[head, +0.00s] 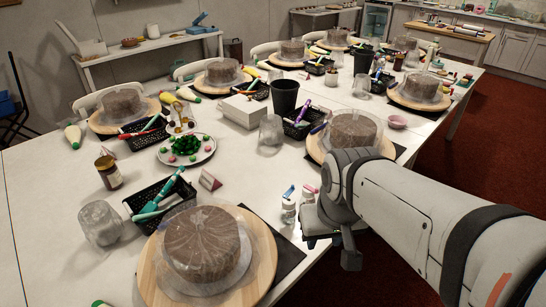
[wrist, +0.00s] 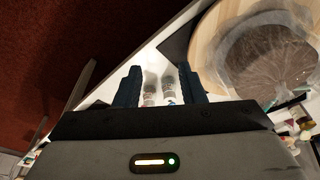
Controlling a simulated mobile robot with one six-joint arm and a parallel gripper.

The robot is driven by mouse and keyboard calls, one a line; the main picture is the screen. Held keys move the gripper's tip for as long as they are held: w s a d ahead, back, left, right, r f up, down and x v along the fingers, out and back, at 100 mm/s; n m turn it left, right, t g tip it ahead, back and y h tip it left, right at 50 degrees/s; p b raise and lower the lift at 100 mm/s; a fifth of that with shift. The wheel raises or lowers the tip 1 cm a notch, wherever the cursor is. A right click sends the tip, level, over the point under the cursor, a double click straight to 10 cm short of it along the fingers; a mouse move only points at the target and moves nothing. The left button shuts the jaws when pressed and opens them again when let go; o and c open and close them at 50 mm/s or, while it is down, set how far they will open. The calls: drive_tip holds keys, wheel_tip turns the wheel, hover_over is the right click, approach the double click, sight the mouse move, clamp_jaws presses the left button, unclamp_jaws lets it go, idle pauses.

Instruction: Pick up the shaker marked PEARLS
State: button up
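Two small whitish shakers stand close together near the table's front edge: one with a blue top (head: 288,210) and one with a pink top (head: 308,196). Their markings are too small to read, so I cannot tell which says PEARLS. My gripper (head: 322,238) is just right of them in the head view, partly hidden by its own wrist. In the wrist view my gripper (wrist: 158,75) is open, its two dark fingers apart. Both shakers, a left one (wrist: 150,92) and a right one (wrist: 168,88), show in the gap between the fingers. Neither appears gripped.
A cake on a wooden turntable (head: 150,280) stands left of the shakers, with a dark mat (head: 285,255) beside it. Another turntable (head: 313,146) stands behind my arm. A black basket of tools (head: 160,207) and a pink card (head: 210,180) are nearby. Red floor lies beyond the edge.

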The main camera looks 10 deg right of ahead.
drive_tip(key=shift+o, duration=0.3)
drive_tip(key=shift+s+a, duration=0.1)
drive_tip(key=shift+a, duration=0.1)
drive_tip(key=shift+o, duration=0.8)
drive_tip(key=shift+a+f, duration=0.1)
drive_tip(key=shift+f, duration=0.15)
drive_tip(key=shift+o, duration=1.4)
drive_tip(key=w+a+f+m+g+y+b, duration=0.1)
drive_tip(key=w+a+f+m+y+b, duration=0.1)
drive_tip(key=a+f+m+y+b, duration=0.3)
wheel_tip(320, 180, down, 4)
drive_tip(key=m+b, duration=0.1)
drive_tip(key=b, duration=0.2)
drive_tip(key=shift+w+a+r+m+g, duration=0.2)
drive_tip(key=shift+w+r+m+g, duration=0.1)
drive_tip(key=shift+m+g, duration=0.1)
drive_tip(key=m+t+y+b, duration=0.7)
drive_tip(key=m+t+b, duration=0.6)
drive_tip(key=m, duration=0.8)
hover_over(295, 214)
drive_tip(key=v, duration=0.3)
wheel_tip(295, 214, down, 6)
wheel_tip(295, 214, down, 8)
drive_tip(key=b, duration=0.3)
drive_tip(key=shift+s, duration=0.1)
drive_tip(key=shift+a+f, duration=0.15)
drive_tip(key=shift+a, duration=0.05)
drive_tip(key=shift+b+x, duration=0.7)
drive_tip(key=shift+x, duration=2.9)
